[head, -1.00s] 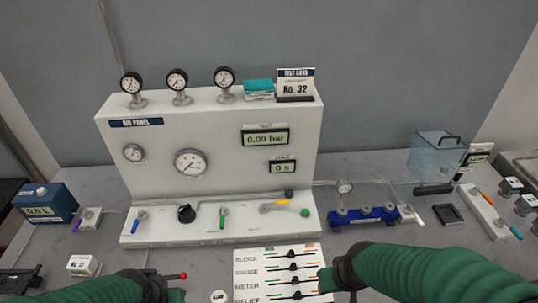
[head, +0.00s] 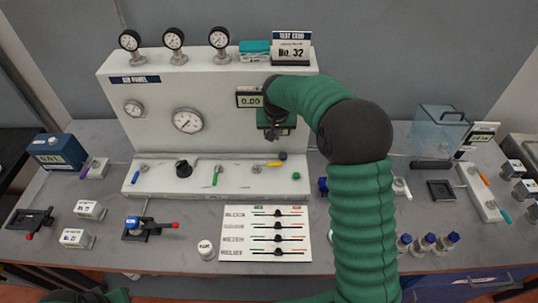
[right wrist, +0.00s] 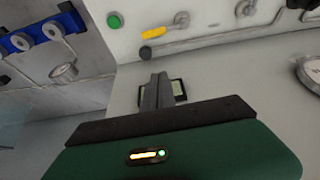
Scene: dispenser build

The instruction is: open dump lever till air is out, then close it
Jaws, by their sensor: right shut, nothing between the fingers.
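The air panel (head: 150,95) has a row of levers along its low front ledge: a blue lever (head: 135,177), a green lever (head: 216,176) and a yellow lever (head: 270,164). I cannot read which is the dump lever. My left gripper is out of view.
The upper display (head: 249,98) reads 0.00; my right arm hides the lower one. A large gauge (head: 187,121) sits on the panel face. A green button (head: 296,176) is right of the yellow lever.

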